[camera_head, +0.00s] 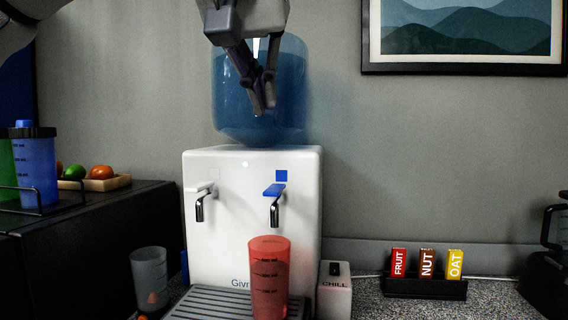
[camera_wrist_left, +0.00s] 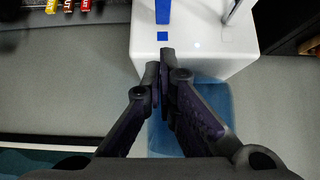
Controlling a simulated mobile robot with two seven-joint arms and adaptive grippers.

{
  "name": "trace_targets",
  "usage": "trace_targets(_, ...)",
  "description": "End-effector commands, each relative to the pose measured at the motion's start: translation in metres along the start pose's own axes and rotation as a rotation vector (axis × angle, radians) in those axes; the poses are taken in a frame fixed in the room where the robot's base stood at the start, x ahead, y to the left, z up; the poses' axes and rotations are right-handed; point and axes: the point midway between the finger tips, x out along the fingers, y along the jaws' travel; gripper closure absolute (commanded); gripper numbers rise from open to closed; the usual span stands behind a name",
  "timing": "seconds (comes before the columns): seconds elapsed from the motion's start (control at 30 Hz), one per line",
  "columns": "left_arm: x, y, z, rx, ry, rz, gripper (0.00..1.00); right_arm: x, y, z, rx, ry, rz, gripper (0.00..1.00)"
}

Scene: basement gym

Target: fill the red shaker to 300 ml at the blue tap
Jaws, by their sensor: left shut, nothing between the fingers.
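The red shaker (camera_head: 269,282) stands upright on the drip tray (camera_head: 210,303), below the blue tap (camera_head: 274,191). It is translucent with dark level marks; I cannot make out a water level in it. The blue tap has a blue lever and a blue square above it on the white dispenser (camera_head: 233,170). My left gripper (camera_head: 264,110) is shut and empty, above the taps and in front of the blue water bottle (camera_head: 228,95). In the left wrist view its fingertips (camera_wrist_left: 160,60) are together near the blue square (camera_wrist_left: 162,36). My right gripper is not in view.
A white-lever tap (camera_head: 199,199) is left of the blue one. A clear grey cup (camera_head: 149,278) stands left of the tray. A CHILL box (camera_head: 334,290) is right of the shaker. A bar rack (camera_head: 425,288) and a blue shaker (camera_head: 38,170) stand farther off.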

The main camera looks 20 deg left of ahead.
Motion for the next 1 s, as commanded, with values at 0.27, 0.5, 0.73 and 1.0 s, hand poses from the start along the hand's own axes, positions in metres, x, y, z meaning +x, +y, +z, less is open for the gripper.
trace_targets(0.27,-0.001,0.0,0.0,0.0,0.002,0.0,1.0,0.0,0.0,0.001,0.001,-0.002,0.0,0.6)
trace_targets(0.5,0.016,0.0,0.0,0.0,-0.002,0.0,1.0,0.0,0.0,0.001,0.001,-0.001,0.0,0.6)
trace_targets(0.73,0.066,0.0,0.001,0.0,-0.004,-0.001,1.0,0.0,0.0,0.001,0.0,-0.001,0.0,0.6)
trace_targets(1.0,0.114,-0.001,0.013,0.001,0.0,0.0,1.0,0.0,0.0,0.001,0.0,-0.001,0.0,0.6)
